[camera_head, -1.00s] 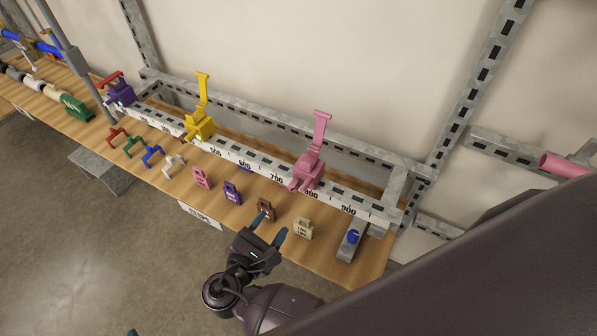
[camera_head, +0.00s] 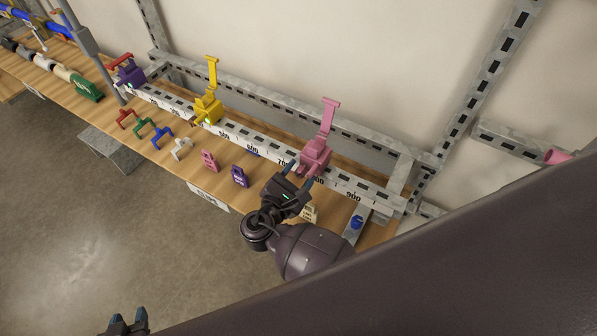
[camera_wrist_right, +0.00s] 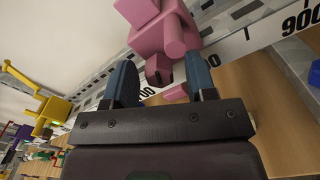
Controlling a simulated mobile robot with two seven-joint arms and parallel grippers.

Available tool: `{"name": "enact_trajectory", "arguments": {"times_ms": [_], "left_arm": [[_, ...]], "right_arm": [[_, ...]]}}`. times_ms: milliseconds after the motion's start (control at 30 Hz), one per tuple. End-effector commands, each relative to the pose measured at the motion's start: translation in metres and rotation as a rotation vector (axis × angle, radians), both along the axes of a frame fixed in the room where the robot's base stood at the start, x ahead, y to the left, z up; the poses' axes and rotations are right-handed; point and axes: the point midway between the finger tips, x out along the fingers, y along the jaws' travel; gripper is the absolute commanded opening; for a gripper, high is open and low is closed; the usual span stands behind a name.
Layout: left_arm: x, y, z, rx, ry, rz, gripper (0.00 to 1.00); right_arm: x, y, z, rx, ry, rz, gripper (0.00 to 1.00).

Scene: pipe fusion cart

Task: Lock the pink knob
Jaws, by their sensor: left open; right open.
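The pink knob (camera_head: 315,155) is a pink clamp block with a tall upright handle (camera_head: 327,118), mounted on the numbered white rail. In the right wrist view the pink clamp (camera_wrist_right: 160,30) is just beyond my fingertips, its rounded lower part between them in the picture. My right gripper (camera_head: 298,177) is open and empty at the front lower side of the pink clamp; its two blue fingers also show in the right wrist view (camera_wrist_right: 163,80). I cannot tell whether they touch it. My left gripper (camera_head: 127,318) is open at the bottom left, far from the bench.
The rail (camera_head: 255,146) also carries a yellow clamp (camera_head: 208,107) and a purple clamp (camera_head: 130,75). Pink (camera_head: 209,160) and purple (camera_head: 240,176) tags and several coloured brackets lie along the wooden bench. A beige tag (camera_head: 310,213) and a blue knob (camera_head: 356,222) sit right of my right gripper.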

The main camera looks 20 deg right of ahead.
Motion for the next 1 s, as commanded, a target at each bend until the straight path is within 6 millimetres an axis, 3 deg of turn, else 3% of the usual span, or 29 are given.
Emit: {"name": "enact_trajectory", "arguments": {"times_ms": [267,600,1000], "left_arm": [[-0.0004,-0.0007,-0.0002,-0.002,0.0,0.001,0.43],[-0.0006,-0.0009,-0.0003,-0.002,0.001,0.0,0.43],[0.0004,-0.0009,-0.0046,-0.002,-0.003,0.001,0.43]], "right_arm": [[0.001,-0.0011,-0.0002,0.001,0.001,0.0,0.51],[0.0009,-0.001,-0.0002,0.001,0.001,0.0,0.02],[0.0008,-0.0005,-0.0012,0.057,-0.071,0.0,0.02]]}}
